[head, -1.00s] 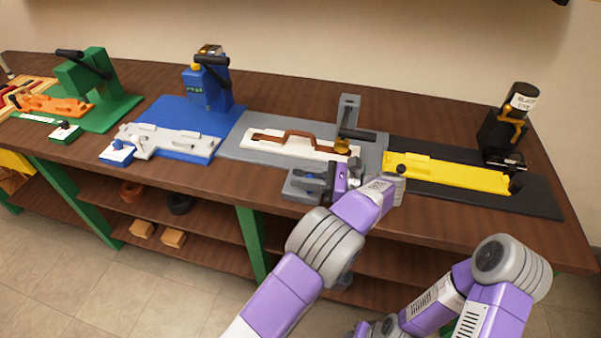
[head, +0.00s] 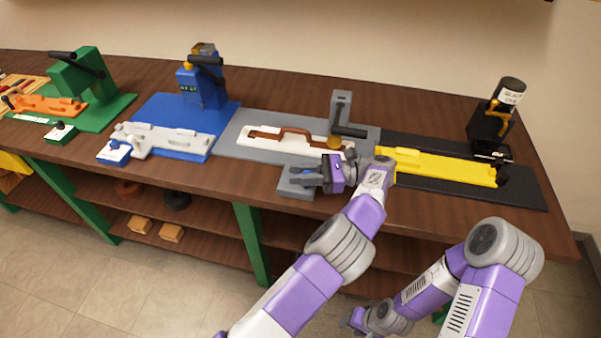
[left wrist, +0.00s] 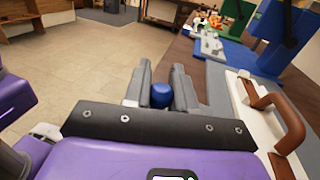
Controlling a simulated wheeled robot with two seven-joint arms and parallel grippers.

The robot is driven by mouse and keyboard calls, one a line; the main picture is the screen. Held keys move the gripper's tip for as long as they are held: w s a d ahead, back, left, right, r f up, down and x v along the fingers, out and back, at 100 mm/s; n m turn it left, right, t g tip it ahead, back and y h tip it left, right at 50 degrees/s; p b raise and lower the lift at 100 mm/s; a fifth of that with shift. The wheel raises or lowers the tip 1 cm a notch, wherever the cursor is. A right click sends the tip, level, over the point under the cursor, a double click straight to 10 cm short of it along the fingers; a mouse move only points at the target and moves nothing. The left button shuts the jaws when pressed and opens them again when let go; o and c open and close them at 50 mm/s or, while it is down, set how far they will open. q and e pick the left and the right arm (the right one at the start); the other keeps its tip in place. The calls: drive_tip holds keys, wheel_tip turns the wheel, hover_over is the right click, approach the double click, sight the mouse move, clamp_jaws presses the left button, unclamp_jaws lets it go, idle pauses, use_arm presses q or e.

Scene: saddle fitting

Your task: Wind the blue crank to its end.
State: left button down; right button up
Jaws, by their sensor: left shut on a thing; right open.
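The blue crank's round knob (left wrist: 161,95) sits between the two grey fingers of my left gripper (left wrist: 160,90) in the left wrist view. In the head view my left gripper (head: 306,178) is shut on it, low over the small grey box (head: 294,191) at the front of the grey plate. The knob and crank arm are hidden there by the fingers. My right gripper (head: 352,319) is at the bottom of the head view, below the bench top, partly cut off and far from the crank.
The grey plate (head: 235,143) bears a white part with a brown handle (head: 292,135) and a grey post with a black lever (head: 346,130). A yellow bar (head: 440,167) on a black plate lies right, close to my left wrist. Blue and green stations stand left.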

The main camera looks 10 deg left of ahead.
use_arm(q)
drive_tip(key=c, duration=0.9)
unclamp_jaws()
drive_tip(key=shift+r, duration=0.1)
drive_tip(key=shift+c, duration=0.2)
wheel_tip(320, 180, up, 10)
drive_tip(key=p, duration=0.3)
drive_tip(key=shift+c, duration=0.2)
